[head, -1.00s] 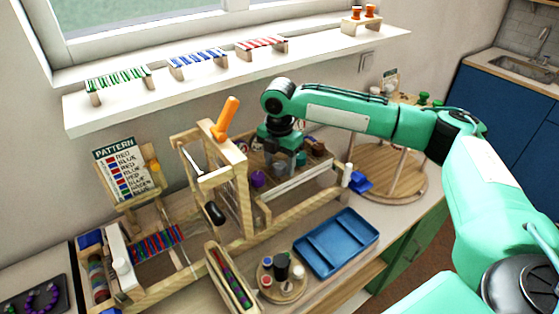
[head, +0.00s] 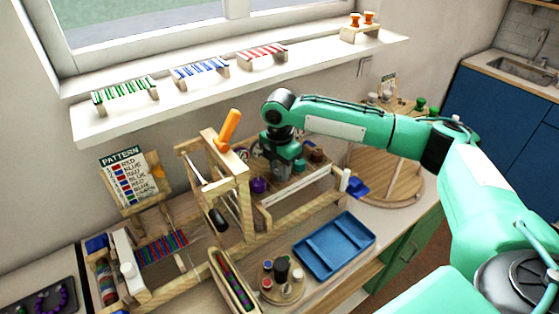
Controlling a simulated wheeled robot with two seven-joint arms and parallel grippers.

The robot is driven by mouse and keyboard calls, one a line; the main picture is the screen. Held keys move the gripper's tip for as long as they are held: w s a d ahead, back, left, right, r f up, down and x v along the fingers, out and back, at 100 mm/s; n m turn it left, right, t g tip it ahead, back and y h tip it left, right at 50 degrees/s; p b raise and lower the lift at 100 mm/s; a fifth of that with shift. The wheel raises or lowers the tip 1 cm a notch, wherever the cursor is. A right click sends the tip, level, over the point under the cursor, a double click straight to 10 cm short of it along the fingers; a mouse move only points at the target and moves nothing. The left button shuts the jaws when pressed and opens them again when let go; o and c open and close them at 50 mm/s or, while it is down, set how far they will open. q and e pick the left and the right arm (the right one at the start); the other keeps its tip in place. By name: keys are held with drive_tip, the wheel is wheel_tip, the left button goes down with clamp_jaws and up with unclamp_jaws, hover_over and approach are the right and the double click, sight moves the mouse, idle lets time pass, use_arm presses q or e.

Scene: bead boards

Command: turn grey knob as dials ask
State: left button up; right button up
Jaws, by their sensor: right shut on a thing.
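My right gripper (head: 281,166) points down over the wooden dial box (head: 300,187) behind the upright wooden frame. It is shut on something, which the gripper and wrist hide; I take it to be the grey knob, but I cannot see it. A purple knob (head: 259,185) shows just left of the gripper, and a teal knob (head: 299,165) and a brown one (head: 316,155) show to its right. Part of a pale dial (head: 257,149) shows behind the wrist; its reading is too small to tell. My left gripper is out of view.
The wooden frame with an orange handle (head: 229,127) stands close left of the gripper. A pattern card (head: 128,177) stands further left. A blue tray (head: 335,245) and a round tray of small pots (head: 283,297) lie in front. A round wooden board (head: 385,190) is at right.

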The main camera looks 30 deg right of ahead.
sight(280, 171)
drive_tip(key=m+p, duration=0.2)
drive_tip(key=p, duration=0.1)
drive_tip(key=m+p, duration=0.3)
drive_tip(key=p, duration=0.1)
drive_tip(key=m+p, duration=0.3)
drive_tip(key=p, duration=0.1)
drive_tip(key=shift+r, duration=0.25)
drive_tip(key=shift+f+m+p, duration=0.15)
drive_tip(key=shift+m+p, duration=0.7)
drive_tip(key=shift+m, duration=0.1)
drive_tip(key=shift+f+m+p, duration=0.1)
drive_tip(key=shift+m+p, duration=0.75)
drive_tip(key=shift+m, duration=0.1)
drive_tip(key=o, duration=1)
drive_tip(key=shift+c, duration=0.2)
drive_tip(key=shift+w+r+b, duration=0.1)
drive_tip(key=shift+r+b, duration=0.25)
drive_tip(key=shift+r, duration=0.15)
wheel_tip(280, 171, up, 13)
drive_tip(key=b, duration=0.4)
